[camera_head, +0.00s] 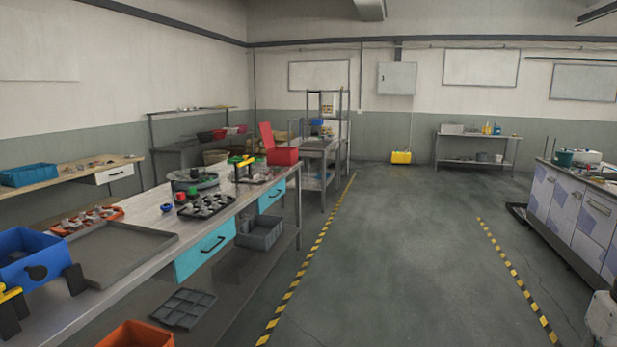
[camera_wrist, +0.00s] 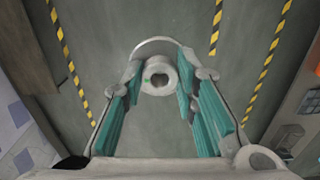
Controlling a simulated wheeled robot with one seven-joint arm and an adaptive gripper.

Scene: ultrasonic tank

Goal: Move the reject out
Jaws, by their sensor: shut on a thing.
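My gripper (camera_wrist: 158,92) shows in the wrist view with its teal-padded fingers on both sides of a pale grey round part (camera_wrist: 168,70). It is shut on this part, which has a hole in its middle and a small green mark on its left. The part is held above the floor, clear of any surface. Whether it is the reject cannot be told from a label. There, similar small parts sit in a black tray (camera_head: 206,206) and an orange tray (camera_head: 87,220) on the long workbench (camera_head: 145,212).
A red bin (camera_head: 283,156) stands at the bench's far end and a blue box (camera_head: 35,260) at its near end. An empty grey tray (camera_head: 115,252) lies between. A grey crate (camera_head: 260,233) and an orange bin (camera_head: 135,335) are lower down. The striped floor aisle (camera_head: 400,260) is clear.

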